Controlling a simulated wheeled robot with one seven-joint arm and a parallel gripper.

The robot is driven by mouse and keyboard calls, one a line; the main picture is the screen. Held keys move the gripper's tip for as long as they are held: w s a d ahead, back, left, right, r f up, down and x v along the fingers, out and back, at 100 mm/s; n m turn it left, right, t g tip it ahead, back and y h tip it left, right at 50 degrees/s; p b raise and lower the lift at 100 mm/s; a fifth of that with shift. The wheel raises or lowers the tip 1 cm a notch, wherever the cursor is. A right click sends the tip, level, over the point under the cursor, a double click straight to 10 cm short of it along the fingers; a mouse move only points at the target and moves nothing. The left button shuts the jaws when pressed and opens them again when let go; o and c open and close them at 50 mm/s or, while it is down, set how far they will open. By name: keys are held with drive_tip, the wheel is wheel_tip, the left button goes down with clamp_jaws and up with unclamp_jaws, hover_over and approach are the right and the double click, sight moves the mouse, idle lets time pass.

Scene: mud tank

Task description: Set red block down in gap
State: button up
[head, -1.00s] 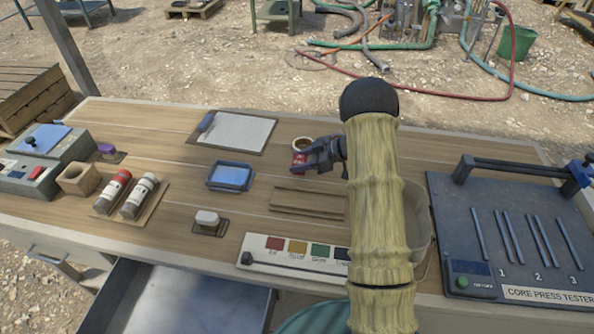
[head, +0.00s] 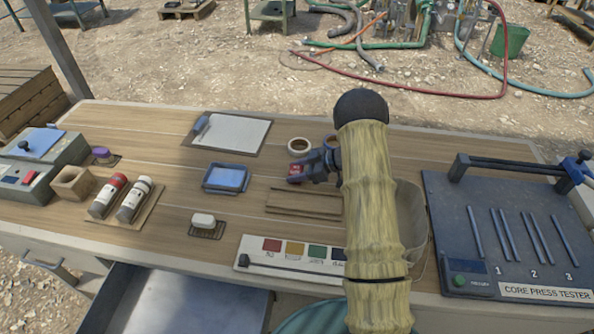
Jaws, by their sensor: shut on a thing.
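My gripper (head: 301,171) is shut on a small red block (head: 294,172) above the middle of the wooden bench. The block shows at the fingertips on the left, partly covered by the fingers. A low wooden holder with rails (head: 290,208) lies just in front of the block, nearer the bench's front edge. My arm covers its right end, and I cannot see any block in its visible part. Whether the block is over the holder or behind it is hard to tell; it appears behind it.
Tape rolls (head: 299,146) lie just behind the gripper. A blue tray (head: 226,178) is left, a colour-label strip (head: 290,255) in front, a clear bin (head: 412,225) right behind my arm. The core press tester (head: 450,230) fills the right. An open drawer (head: 180,300) juts out in front.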

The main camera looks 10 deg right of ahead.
drive_tip(key=o, duration=1)
drive_tip(key=shift+a, duration=0.1)
drive_tip(key=shift+d+r, duration=0.15)
drive_tip(key=shift+d, duration=0.05)
drive_tip(key=v, duration=0.7)
drive_tip(key=shift+s+d+b, duration=0.1)
drive_tip(key=shift+s+b, duration=0.05)
drive_tip(key=shift+b, duration=0.2)
